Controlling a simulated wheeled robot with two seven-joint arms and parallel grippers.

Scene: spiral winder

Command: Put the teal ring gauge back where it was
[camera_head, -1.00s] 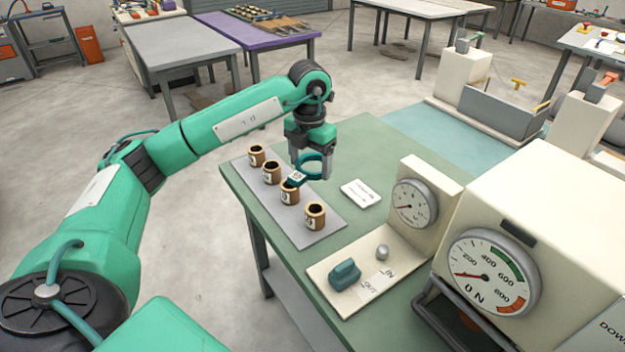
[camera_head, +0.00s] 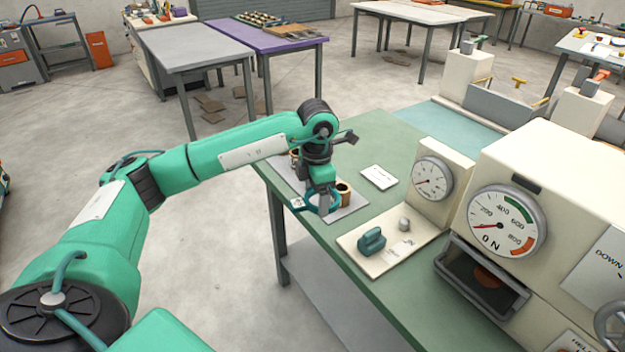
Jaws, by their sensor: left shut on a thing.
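My left gripper (camera_head: 322,205) is shut on the teal ring gauge (camera_head: 334,204), low over the front part of the grey mat. A small white tag (camera_head: 298,203) sticks out to the left of the ring. A brown cup (camera_head: 343,192) stands just right of the gripper on the grey mat (camera_head: 352,210). Another cup (camera_head: 294,157) shows behind my wrist; the other cups are hidden by my arm. I cannot tell whether the ring touches the mat. My right gripper is not in view.
A white card (camera_head: 379,177) lies on the green table (camera_head: 385,140). A cream board with a teal block (camera_head: 371,241), a small knob (camera_head: 404,224) and a dial gauge (camera_head: 432,179) stands to the right. A large cream machine (camera_head: 560,190) fills the right side.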

